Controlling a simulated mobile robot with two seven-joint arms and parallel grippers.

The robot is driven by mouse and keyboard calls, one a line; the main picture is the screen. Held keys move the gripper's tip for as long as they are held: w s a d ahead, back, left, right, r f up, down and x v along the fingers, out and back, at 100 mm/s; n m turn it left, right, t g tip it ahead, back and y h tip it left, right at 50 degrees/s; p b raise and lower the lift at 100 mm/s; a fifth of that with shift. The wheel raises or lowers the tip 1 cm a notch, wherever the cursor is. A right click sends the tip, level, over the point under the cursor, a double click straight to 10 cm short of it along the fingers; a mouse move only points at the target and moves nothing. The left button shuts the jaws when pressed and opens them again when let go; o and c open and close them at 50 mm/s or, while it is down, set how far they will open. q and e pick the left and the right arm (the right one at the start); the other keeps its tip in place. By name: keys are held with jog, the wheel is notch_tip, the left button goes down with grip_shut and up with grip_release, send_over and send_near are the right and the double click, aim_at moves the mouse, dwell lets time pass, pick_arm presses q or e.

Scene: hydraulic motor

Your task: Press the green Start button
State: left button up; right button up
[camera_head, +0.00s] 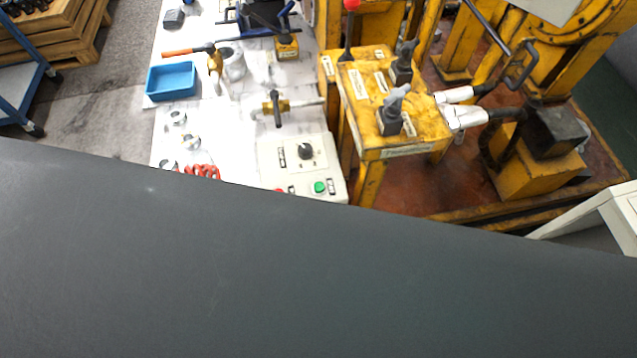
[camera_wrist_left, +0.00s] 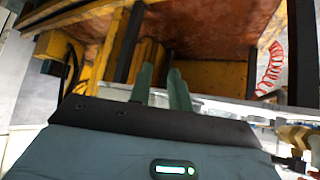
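The green Start button (camera_head: 319,187) is on the front right of a pale control box (camera_head: 328,168) at the table's near edge. A black rotary knob (camera_head: 305,151) sits behind it on the same box. A red button (camera_head: 279,190) shows to the left, partly hidden by a large dark grey surface in front. In the left wrist view my left gripper (camera_wrist_left: 160,80) has two grey-green fingers a little apart, with nothing between them. The green button cannot be made out there. Neither gripper can be made out in the head view.
A yellow lever stand (camera_head: 395,105) rises right of the box. A blue tray (camera_head: 172,81), an orange-handled hammer (camera_head: 190,51) and metal parts lie on the white table. A red coiled hose (camera_head: 201,171) is left of the box; it also shows in the wrist view (camera_wrist_left: 272,68).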

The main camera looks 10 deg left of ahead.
pick_arm(q)
jog(key=shift+d, duration=0.1)
grip_shut()
jog(key=shift+a, duration=0.2)
dwell(0.3)
jog(key=shift+d, duration=0.2)
dwell(0.6)
